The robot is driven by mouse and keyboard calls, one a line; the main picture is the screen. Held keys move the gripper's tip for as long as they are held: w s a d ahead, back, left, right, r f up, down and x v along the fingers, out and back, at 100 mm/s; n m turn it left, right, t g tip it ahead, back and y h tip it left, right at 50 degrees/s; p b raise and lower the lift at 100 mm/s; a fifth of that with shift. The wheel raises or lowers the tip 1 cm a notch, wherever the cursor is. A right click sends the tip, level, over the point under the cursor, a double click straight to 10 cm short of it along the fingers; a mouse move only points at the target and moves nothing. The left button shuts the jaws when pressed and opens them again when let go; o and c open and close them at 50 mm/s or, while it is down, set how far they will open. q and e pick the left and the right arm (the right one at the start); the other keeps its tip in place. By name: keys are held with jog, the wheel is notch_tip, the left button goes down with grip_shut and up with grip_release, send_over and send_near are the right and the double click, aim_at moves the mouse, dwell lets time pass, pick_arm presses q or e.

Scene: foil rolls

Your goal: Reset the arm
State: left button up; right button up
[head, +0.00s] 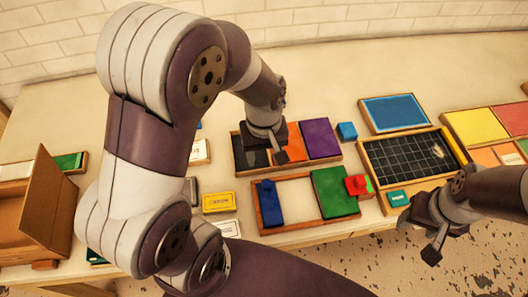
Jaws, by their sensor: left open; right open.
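My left gripper (266,154) hangs over the wooden tray with black, orange and purple panels (320,138), near its black and orange panels. It looks empty and its jaws are apart. I cannot tell how high it is above the tray. My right gripper (418,238) is at the table's front edge, at the right of the view. Its jaws are open with nothing between them. No foil rolls can be made out.
A wooden tray (312,226) holds a blue block (269,203) and a green panel (335,192), with a red block (358,186) beside it. A black grid tray (402,158) stands right, an open wooden box (48,196) left. The table (430,72) is clearer toward the back.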

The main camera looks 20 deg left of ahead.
dwell(0.3)
pick_arm(q)
jog(key=s+m, duration=0.1)
jog(key=m, duration=0.1)
jog(key=s+r+m+t, duration=0.1)
jog(key=s+m, duration=0.1)
jog(key=s+a+r+m, duration=0.1)
jog(key=m, duration=0.2)
jog(key=shift+s, duration=0.15)
